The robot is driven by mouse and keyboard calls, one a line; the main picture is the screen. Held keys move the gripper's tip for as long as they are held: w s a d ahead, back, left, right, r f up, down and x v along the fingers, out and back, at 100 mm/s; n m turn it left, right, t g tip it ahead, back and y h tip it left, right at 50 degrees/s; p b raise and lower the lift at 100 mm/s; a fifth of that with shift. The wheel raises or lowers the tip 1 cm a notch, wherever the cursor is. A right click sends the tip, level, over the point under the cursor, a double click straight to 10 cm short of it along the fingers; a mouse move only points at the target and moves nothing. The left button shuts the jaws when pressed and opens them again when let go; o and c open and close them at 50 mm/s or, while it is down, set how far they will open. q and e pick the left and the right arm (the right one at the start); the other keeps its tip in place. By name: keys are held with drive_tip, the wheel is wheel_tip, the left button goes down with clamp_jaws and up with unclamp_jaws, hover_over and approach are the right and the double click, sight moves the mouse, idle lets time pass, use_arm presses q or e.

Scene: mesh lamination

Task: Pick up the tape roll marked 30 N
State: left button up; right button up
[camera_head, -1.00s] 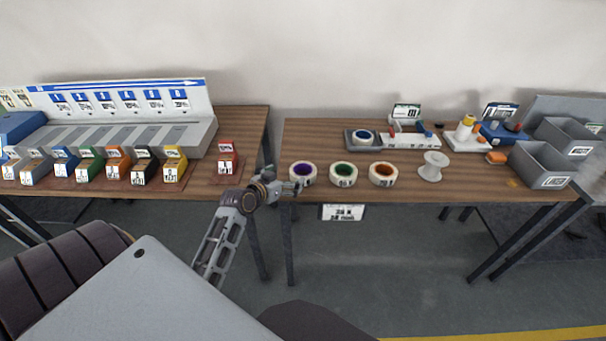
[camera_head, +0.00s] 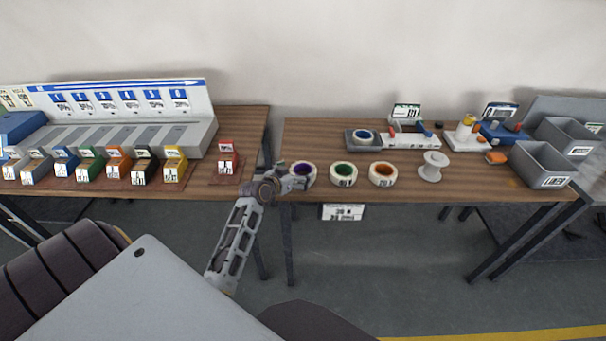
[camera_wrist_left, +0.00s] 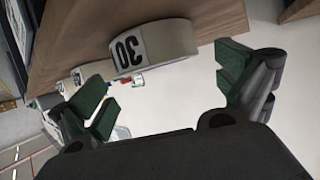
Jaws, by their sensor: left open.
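Three white tape rolls lie flat near the front edge of the right table: one with a purple core (camera_head: 303,170), one with a green core (camera_head: 343,173) and one with an orange core (camera_head: 382,173). My left gripper (camera_head: 295,184) is at the purple-cored roll, in front and a little left of it. In the left wrist view the nearest roll (camera_wrist_left: 165,42) shows a label reading 30, upside down. My open left gripper (camera_wrist_left: 168,82) has one finger on each side of this roll, with space between. The letter after 30 is not legible. My right gripper is out of view.
A white spool (camera_head: 432,168) stands right of the rolls. A grey tray (camera_head: 352,146) with a blue-cored roll lies behind them. Grey bins (camera_head: 541,168) stand at the right end. The left table holds several coloured boxes (camera_head: 89,167). A gap separates the tables.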

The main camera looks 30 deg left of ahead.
sight(308, 168)
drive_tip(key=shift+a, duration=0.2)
use_arm(q)
drive_tip(key=shift+w+f, duration=0.1)
drive_tip(key=shift+w, duration=0.15)
drive_tip(key=shift+w+f, duration=0.25)
drive_tip(key=shift+w, duration=0.3)
drive_tip(key=shift+x, duration=1.1)
drive_tip(key=shift+w+f, duration=0.2)
drive_tip(key=shift+w, duration=0.25)
drive_tip(key=shift+w+f+p, duration=0.1)
drive_tip(key=shift+w+p, duration=0.05)
drive_tip(key=shift+p, duration=0.15)
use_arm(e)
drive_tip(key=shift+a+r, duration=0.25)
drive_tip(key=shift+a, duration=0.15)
use_arm(q)
drive_tip(key=shift+d, duration=0.1)
drive_tip(key=shift+c, duration=0.3)
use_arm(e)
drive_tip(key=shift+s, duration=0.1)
